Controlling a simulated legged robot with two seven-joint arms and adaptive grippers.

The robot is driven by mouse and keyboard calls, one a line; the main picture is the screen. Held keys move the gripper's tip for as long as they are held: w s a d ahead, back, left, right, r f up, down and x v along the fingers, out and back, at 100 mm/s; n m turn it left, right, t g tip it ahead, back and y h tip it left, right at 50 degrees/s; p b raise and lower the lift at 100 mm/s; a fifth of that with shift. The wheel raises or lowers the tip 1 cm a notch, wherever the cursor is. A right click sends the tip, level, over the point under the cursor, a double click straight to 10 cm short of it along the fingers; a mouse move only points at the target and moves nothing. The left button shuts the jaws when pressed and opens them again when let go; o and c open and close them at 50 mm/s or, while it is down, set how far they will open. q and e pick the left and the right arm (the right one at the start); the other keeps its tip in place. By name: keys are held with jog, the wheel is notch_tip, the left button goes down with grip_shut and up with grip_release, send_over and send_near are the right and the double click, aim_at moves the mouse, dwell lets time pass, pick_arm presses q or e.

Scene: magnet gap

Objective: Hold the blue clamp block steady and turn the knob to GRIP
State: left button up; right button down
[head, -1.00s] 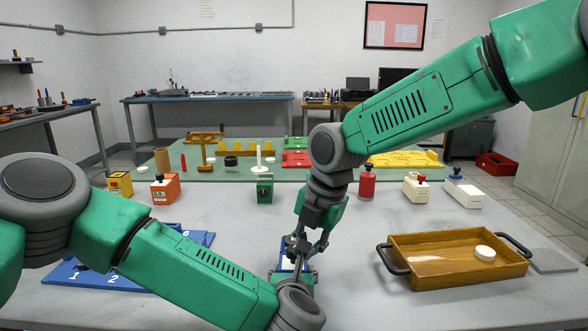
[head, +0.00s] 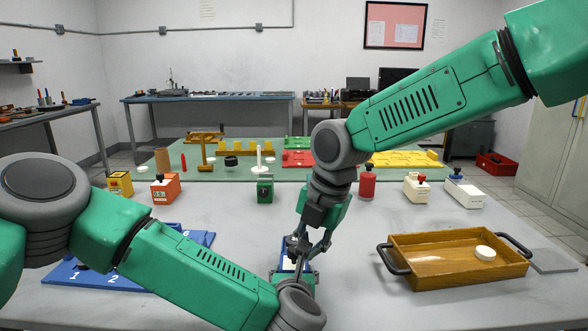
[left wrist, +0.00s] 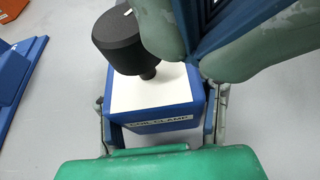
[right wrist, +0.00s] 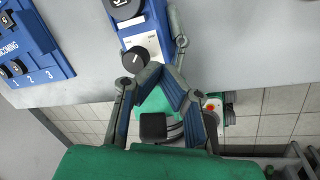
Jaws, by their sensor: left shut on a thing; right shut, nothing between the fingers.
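The blue clamp block (left wrist: 168,122), with a white top and a "COIL CLAMP" label, stands upright on the table. It is partly hidden in the head view. My left gripper (left wrist: 160,116) is shut on it, one finger on each side. A black knob (left wrist: 130,42) on a short stem stands over the white top. The right wrist view shows the knob (right wrist: 135,59) with a white pointer line. My right gripper (right wrist: 160,76) is shut and empty, its fingertips right beside the knob; I cannot tell if they touch it. The GRIP mark is not readable.
A blue numbered board (head: 95,275) lies left of the block. A wooden tray (head: 455,262) with a white disc (head: 485,253) is at right. Several small boxes and a red bottle (head: 367,183) stand behind. The table between block and tray is clear.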

jog(key=v, duration=0.3)
jog(key=a+v, duration=0.1)
jog(key=v, duration=0.1)
jog(key=shift+w+r, duration=0.2)
jog(key=shift+w, duration=0.15)
pick_arm(q)
jog(key=o, duration=1.4)
jog(key=shift+s, duration=0.1)
